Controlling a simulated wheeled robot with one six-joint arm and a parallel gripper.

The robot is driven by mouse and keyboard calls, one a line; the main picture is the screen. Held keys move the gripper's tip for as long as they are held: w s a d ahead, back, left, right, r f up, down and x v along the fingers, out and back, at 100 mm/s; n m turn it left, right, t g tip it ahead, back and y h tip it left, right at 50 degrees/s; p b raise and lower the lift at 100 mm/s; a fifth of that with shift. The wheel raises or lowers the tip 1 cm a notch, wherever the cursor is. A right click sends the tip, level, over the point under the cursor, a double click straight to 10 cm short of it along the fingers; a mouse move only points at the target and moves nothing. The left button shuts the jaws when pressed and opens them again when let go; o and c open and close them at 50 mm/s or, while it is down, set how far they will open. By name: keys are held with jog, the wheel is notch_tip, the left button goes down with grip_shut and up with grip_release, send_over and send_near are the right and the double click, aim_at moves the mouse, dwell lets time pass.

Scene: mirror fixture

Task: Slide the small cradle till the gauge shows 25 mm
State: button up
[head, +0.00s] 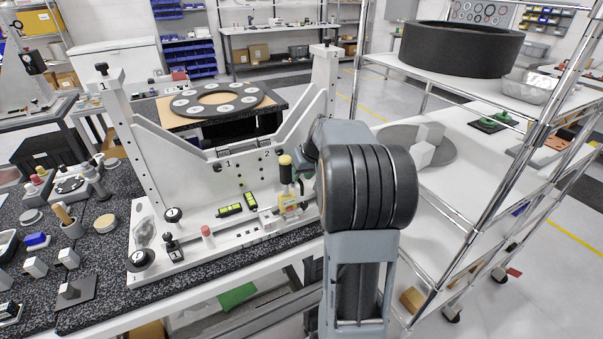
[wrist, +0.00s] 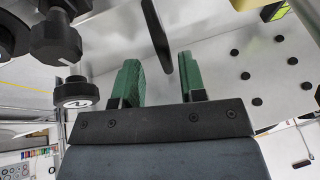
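The white mirror fixture (head: 150,165) stands on the dark speckled bench, with two uprights and a sloped cradle-like plate between them. On its base is a small white block (head: 268,219) beside a yellow-handled clamp (head: 286,172); I cannot tell which part is the small cradle. No gauge reading is legible. In the wrist view, my gripper (wrist: 160,78) is open, its two green-padded fingers apart and nothing between them. A dark flat bar (wrist: 157,35) shows beyond the gap; I cannot tell whether it touches. In the head view my arm hides the gripper.
A black knob marked 2 (wrist: 76,92) is left of my fingers, with larger dark knobs (wrist: 56,38) above it. Two yellow-and-black vials (head: 229,210) lie on the fixture base near a red knob (head: 207,232). A wire shelf (head: 470,190) stands close on the right.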

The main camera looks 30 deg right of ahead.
jog(key=shift+r, duration=0.1)
jog(key=v, duration=1.3)
jog(key=shift+s+r, duration=0.15)
jog(key=shift+r, duration=0.15)
jog(key=shift+d, duration=0.15)
